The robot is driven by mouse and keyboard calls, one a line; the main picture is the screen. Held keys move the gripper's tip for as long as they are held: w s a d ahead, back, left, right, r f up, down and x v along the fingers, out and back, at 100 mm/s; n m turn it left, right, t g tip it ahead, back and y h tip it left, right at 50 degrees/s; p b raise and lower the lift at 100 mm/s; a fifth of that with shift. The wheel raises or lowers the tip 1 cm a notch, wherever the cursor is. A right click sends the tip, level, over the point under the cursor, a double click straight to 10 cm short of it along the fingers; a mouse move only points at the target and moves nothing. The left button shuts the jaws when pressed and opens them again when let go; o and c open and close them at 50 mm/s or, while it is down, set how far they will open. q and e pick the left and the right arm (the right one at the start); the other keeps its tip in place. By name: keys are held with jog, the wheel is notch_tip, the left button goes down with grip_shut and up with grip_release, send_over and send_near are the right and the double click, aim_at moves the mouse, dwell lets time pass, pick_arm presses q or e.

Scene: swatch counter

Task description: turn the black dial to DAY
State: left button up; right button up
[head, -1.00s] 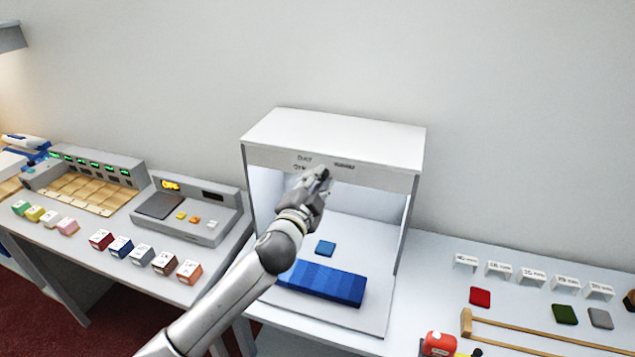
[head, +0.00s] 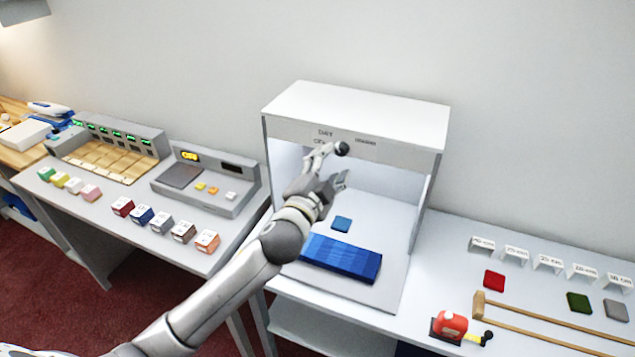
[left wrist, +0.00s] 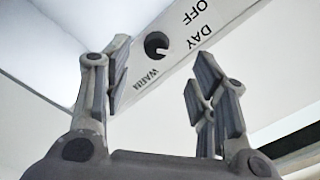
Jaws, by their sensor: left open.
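The black dial (head: 341,148) is on the front top panel of the white light booth (head: 357,105). In the left wrist view the dial (left wrist: 155,43) is a small round knob with a pale notch at its lower right edge. The words OFF, DAY and WARM are printed around it; which one it points to I cannot tell for sure. My left gripper (head: 335,164) is open and empty, just in front of and below the dial. In the left wrist view the dial shows beyond the spread fingers (left wrist: 160,95), not between their pads. My right gripper is out of view.
A blue swatch (head: 342,224) and a blue folded cloth (head: 341,257) lie inside the booth. A grey console (head: 207,183) and several colored blocks stand at left.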

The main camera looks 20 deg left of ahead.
pick_arm(q)
jog(key=s, duration=0.7)
jog(key=shift+s+a, duration=0.15)
jog(key=shift+s, duration=0.15)
jog(key=shift+r, duration=0.1)
